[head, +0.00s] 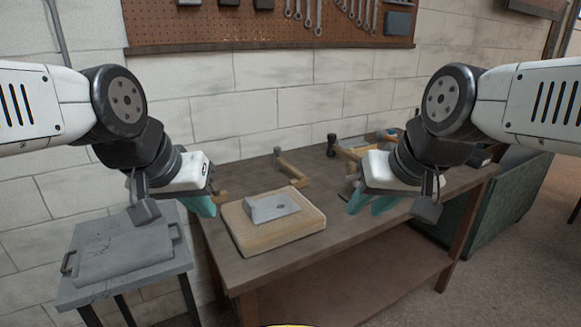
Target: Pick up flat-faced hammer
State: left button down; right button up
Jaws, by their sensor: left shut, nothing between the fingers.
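A hammer-like tool with a dark head (331,146) and a light wooden handle lies at the back of the wooden bench (310,252). Its far end passes behind my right gripper, and I cannot tell if its face is flat. My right gripper (371,204) is over the right half of the bench, in front of that tool, with its teal fingers apart and nothing seen between them. My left gripper (203,206) is shut and empty, just left of a wooden block, over the bench's left edge.
The light wooden block (290,236) carries a grey metal plate (271,207). A wooden piece (291,168) lies behind it. A grey side table (120,288) with a handled slab stands left. A green bin (500,200) stands right. The bench front is clear.

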aim_at(280, 162)
jog(key=i+l, duration=0.15)
jog(key=i+l+u, duration=0.25)
jog(key=l+u, duration=0.2)
jog(key=l, duration=0.2)
jog(key=i+l+u, duration=0.25)
jog(key=l, duration=0.15)
jog(key=u, duration=1.2)
jog(key=k+j, duration=0.05)
